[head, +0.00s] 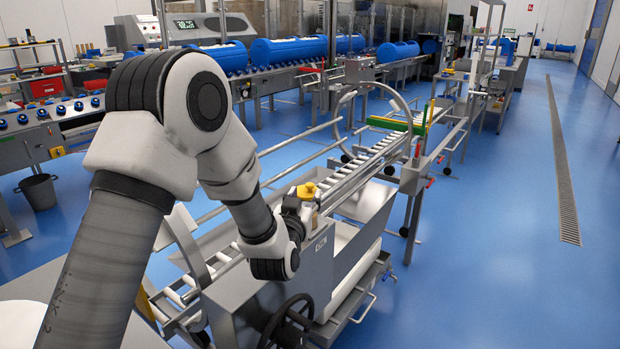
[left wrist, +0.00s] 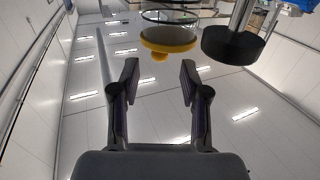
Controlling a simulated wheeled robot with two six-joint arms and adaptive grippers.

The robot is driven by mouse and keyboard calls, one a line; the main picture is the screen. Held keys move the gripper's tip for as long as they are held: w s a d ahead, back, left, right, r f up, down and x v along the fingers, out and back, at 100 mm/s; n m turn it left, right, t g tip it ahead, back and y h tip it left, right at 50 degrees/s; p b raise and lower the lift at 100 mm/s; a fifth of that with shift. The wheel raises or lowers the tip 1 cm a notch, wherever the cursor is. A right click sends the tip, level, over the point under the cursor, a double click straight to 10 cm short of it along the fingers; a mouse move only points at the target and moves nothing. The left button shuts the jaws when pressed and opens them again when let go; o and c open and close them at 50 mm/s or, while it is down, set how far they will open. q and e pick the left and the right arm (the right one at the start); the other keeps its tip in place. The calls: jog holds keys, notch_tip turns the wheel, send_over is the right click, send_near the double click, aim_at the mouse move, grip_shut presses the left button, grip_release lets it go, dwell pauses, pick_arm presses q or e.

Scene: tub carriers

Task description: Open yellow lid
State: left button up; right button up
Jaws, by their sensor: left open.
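The yellow lid (head: 307,190) sits on top of a small clear container on the grey steel unit (head: 318,262). My left gripper (head: 296,206) is at the lid's left side, mostly hidden by its own wrist. In the left wrist view, the yellow lid (left wrist: 168,40) with its small knob is just beyond the open fingertips (left wrist: 159,67), roughly in line with the gap. The fingers look apart from it, with nothing between them. The clear container (left wrist: 168,17) shows behind the lid. My right gripper is not in view.
A black round part (left wrist: 232,45) on a grey post stands close beside the lid in the left wrist view. A black handwheel (head: 288,322) is on the steel unit's front. A roller conveyor (head: 365,165) runs behind. Blue floor is free at right.

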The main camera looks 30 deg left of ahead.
aim_at(309, 187)
pick_arm(q)
jog(key=x, duration=0.6)
jog(key=shift+s+d+r, duration=0.1)
jog(key=shift+s+r, duration=0.1)
jog(key=shift+s, duration=0.1)
grip_shut()
